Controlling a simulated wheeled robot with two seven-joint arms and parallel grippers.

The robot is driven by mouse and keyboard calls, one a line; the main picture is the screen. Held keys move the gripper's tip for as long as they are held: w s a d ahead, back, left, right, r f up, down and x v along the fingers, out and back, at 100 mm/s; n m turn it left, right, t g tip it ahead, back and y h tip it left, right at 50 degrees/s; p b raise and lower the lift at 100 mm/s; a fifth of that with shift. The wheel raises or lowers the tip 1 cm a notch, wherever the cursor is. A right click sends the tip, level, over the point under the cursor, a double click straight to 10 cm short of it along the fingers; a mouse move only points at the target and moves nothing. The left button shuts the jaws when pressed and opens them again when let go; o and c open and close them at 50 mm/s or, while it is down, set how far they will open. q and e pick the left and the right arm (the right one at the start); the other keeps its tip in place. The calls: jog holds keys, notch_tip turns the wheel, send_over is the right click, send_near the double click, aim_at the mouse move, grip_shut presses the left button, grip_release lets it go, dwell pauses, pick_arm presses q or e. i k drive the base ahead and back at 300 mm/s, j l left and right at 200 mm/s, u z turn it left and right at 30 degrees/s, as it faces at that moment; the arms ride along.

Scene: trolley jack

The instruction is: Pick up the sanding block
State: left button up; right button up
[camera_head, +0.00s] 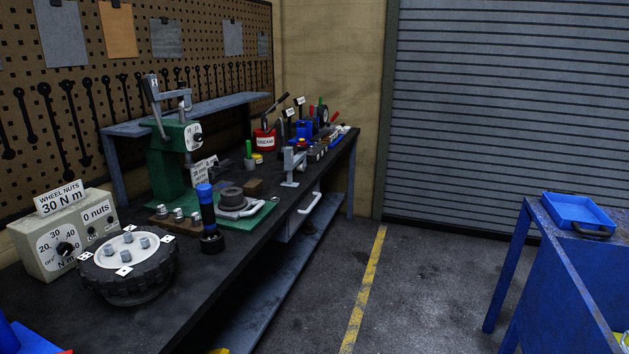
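A small brown block (254,187) lies on the black workbench (215,290), behind the grey round part on the green plate. It looks like the sanding block, but it is too small in the picture to be certain. Its top and front show, and nothing grips it. Neither of my grippers is in view.
A wheel (128,266), a wheel-nut box (65,235), a dark-blue upright tool (208,218), a green press (176,160) and a grey vise-like part (292,166) crowd the bench. A blue tray (577,212) sits on a blue table at right. The floor between is clear.

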aim_at(253, 187)
jog(key=i+l+z, duration=0.1)
jog(key=i+z, duration=0.4)
jog(key=i, duration=1.2)
